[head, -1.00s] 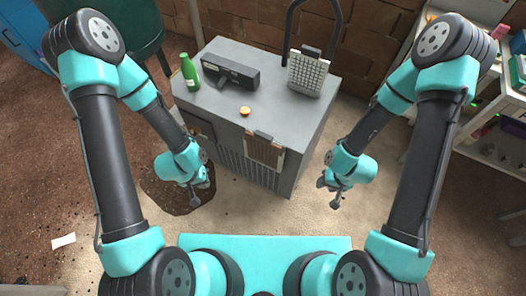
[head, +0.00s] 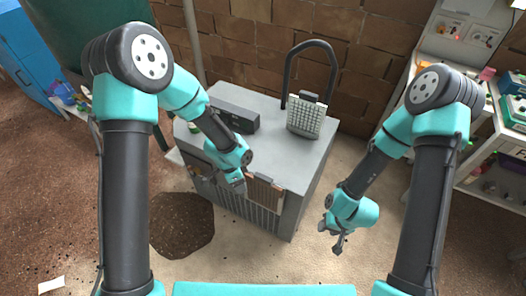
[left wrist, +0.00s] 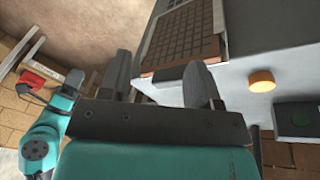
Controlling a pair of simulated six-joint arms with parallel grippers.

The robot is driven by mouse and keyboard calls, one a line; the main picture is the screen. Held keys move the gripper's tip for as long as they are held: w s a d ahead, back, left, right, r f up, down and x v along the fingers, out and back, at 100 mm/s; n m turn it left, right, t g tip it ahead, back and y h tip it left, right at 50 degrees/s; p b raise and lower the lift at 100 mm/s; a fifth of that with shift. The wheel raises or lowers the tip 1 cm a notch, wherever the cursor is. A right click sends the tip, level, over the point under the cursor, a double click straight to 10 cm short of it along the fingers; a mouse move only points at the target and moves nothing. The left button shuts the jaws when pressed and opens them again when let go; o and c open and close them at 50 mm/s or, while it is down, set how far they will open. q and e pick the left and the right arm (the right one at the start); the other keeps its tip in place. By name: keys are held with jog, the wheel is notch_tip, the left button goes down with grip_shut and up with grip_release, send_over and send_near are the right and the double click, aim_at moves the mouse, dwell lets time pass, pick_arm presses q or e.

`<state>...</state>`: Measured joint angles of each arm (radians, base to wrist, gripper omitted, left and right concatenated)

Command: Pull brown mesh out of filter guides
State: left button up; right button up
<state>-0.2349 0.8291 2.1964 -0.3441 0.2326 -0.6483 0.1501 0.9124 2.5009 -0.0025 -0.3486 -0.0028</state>
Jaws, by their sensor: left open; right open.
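The brown mesh (head: 264,194) sits upright in the guides on the front of the grey cabinet (head: 270,150), with a dark grip along its top edge. In the left wrist view the mesh (left wrist: 185,38) lies just beyond my fingers, and its dark grip shows partly between them. My left gripper (head: 238,185) is open and empty beside the mesh's upper left, covering part of it in the head view. Its two fingers (left wrist: 158,72) stand apart in the left wrist view. My right gripper (head: 332,238) is open and empty to the right of the cabinet.
A pale grid filter (head: 305,119) with a dark grip stands on the cabinet top, beside a black device (head: 234,117). My left arm mostly hides a green bottle. Shelves (head: 500,160) stand at the right.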

aim_at(263, 177)
pick_arm(q)
jog(key=w+d+r+m+y, duration=0.1)
jog(key=w+d+r+m, duration=0.2)
jog(key=d+r+m, duration=0.1)
jog(key=w+d+r+m+t+y, duration=0.1)
jog(key=w+d+r+m, duration=0.1)
jog(key=d+r+m, duration=0.2)
notch_tip(263, 177, up, 3)
jog(key=shift+w+d+f+m+y, duration=0.15)
jog(key=shift+w+d+m+y, duration=0.2)
jog(key=shift+m, duration=0.35)
jog(key=shift+f, duration=0.15)
notch_tip(263, 177, down, 17)
jog(key=shift+f, duration=0.1)
grip_shut()
dwell(0.5)
